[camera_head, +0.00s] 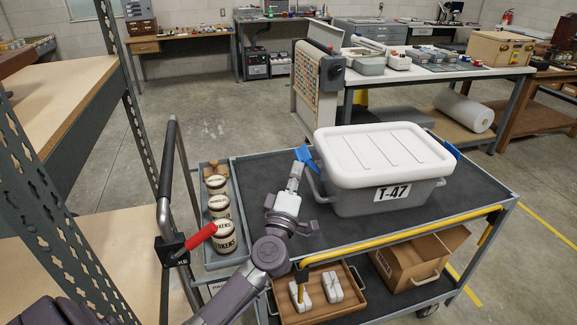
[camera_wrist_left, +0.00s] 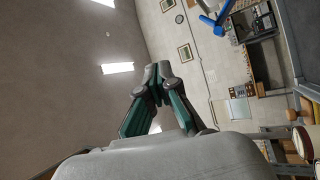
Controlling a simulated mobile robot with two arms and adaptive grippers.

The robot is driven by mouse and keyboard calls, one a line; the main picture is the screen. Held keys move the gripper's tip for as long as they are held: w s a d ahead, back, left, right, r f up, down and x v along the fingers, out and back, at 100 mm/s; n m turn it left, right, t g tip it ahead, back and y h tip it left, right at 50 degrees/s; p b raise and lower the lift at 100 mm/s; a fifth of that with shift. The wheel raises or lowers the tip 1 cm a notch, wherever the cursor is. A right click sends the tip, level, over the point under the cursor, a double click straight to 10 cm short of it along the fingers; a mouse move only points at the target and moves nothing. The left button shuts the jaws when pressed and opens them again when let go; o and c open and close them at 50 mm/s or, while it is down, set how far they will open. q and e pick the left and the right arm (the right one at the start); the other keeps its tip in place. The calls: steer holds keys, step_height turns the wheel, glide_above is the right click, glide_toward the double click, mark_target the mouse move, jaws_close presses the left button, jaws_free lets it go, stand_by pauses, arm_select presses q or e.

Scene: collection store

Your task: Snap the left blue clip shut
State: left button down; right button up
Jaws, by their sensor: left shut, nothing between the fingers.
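A grey tote (camera_head: 375,203) with a white lid (camera_head: 382,153) and a T-47 label stands on the cart. The left blue clip (camera_head: 307,156) sticks up and outward from the tote's left end, tilted away from the lid. It also shows at the top right of the left wrist view (camera_wrist_left: 213,22). The right blue clip (camera_head: 450,149) is at the tote's right end, partly hidden. My left gripper (camera_head: 297,168) is shut and empty, just below and beside the left clip. In the left wrist view its fingertips (camera_wrist_left: 157,72) meet, apart from the clip in that picture.
The cart's dark top (camera_head: 330,238) is clear in front of the tote. Jars labelled TOKENS (camera_head: 222,207) stand in a side tray left of my arm. A yellow rail (camera_head: 400,234) runs along the cart's front edge. A shelf rack (camera_head: 125,85) stands at left.

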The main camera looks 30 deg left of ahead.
mark_target(311, 161)
arm_select(q)
steer(key=s+a+f+n+g+y, duration=0.2)
steer(key=a+f+n+g, duration=0.3)
steer(key=a+f+n, duration=0.15)
steer(key=w+a+r, duration=0.1)
steer(key=w, duration=1)
steer(key=shift+w+a, duration=0.15)
steer(key=shift+w, duration=0.15)
arm_select(e)
steer(key=shift+s+d+f, duration=0.15)
steer(key=shift+s+f, duration=0.15)
steer(key=shift+s, duration=0.1)
arm_select(q)
steer(key=shift+n, duration=0.25)
